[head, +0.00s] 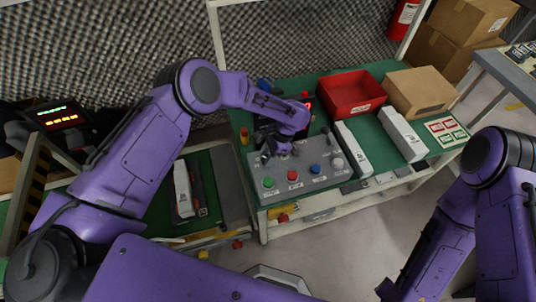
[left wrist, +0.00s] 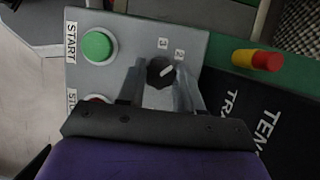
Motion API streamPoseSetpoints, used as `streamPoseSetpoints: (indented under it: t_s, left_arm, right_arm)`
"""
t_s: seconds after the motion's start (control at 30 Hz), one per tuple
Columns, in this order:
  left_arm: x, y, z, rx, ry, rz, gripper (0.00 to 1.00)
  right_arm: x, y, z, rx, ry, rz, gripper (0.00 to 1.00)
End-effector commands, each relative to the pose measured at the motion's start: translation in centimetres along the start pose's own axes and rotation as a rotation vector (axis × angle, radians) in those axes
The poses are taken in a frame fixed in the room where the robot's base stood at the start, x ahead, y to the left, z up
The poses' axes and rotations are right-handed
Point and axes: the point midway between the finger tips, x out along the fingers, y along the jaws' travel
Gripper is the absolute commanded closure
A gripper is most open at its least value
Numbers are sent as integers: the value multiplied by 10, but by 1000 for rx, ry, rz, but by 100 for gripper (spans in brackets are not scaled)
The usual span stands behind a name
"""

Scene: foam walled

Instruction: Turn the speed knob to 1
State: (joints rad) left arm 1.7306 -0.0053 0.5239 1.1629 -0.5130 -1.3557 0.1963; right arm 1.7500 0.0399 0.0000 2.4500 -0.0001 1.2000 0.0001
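The speed knob (left wrist: 160,72) is a round black dial with a white pointer mark, on a grey control panel (left wrist: 200,42). Its mark points right and slightly up in the left wrist view. The labels 3 and 2 show beside it; a label 1 is not visible, and the right-hand finger covers part of that side. My left gripper (left wrist: 160,80) has one finger on each side of the knob, with narrow gaps seeming to show. In the head view my left gripper (head: 266,154) is low over the panel's back left and hides the knob. My right gripper is out of view.
A green START button (left wrist: 97,46) and a partly hidden red button are close to my left fingers. The panel also has a blue button (head: 315,169) and a pale button (head: 337,163). A red-and-yellow cylinder (left wrist: 256,60), red bin (head: 352,92) and cardboard box (head: 420,91) are nearby.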

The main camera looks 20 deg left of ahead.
Motion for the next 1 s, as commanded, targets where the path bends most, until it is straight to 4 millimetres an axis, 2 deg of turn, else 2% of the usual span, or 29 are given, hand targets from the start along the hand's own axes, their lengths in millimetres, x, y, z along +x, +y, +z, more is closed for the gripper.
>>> streamPoseSetpoints:
  t_s: [0.47,1.0]
  left_arm:
    - [0,0,0,85,0,-39,95]
    - [-1,2,1,487,-2,-206,95]
  right_arm:
    - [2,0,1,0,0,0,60]
    - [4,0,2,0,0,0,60]
